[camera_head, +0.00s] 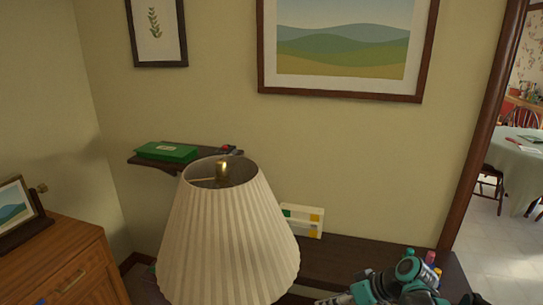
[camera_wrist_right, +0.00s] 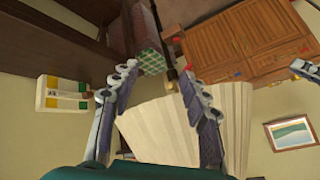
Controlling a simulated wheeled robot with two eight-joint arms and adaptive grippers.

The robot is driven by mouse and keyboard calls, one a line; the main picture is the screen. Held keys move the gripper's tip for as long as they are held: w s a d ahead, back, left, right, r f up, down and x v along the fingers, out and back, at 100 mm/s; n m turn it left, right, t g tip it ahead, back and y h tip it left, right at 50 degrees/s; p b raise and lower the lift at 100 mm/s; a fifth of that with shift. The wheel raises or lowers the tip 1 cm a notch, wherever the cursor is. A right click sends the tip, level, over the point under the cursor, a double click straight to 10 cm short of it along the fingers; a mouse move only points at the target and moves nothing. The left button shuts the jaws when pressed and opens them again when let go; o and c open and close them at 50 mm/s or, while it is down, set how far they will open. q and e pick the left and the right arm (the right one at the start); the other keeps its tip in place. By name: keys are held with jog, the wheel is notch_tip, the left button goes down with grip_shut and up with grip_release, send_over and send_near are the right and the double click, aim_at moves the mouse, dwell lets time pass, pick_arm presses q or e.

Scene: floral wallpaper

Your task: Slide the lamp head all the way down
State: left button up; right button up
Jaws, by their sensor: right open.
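The lamp head is a cream pleated shade (camera_head: 228,235), upright in the foreground of the head view, with a brass fitting (camera_head: 222,170) in its open top. The shade (camera_wrist_right: 160,130) also shows in the right wrist view, behind and between the fingers. A thin dark rod (camera_wrist_right: 162,30) runs from the shade towards the top there. My right gripper (camera_wrist_right: 157,72) is open and empty, its fingers apart near the shade and rod. I cannot tell whether they touch. A grey jointed piece at the wrist view's right edge looks like part of my left gripper (camera_wrist_right: 306,68).
A dark desk (camera_head: 345,260) stands behind the lamp, with a white box (camera_head: 303,220) on it. A small wall shelf (camera_head: 150,161) holds a green box (camera_head: 166,151). A wooden cabinet (camera_head: 65,265) with a framed picture (camera_head: 17,212) is at left. A doorway opens at right.

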jog(key=s+d+m+t+h, duration=0.2)
jog(key=s+m+h, duration=0.3)
jog(key=s, duration=1)
jog(key=shift+s+f+t+h, duration=0.2)
jog(key=shift+f+t+h, duration=0.2)
jog(key=shift+h, duration=0.6)
jog(key=shift+a, duration=0.1)
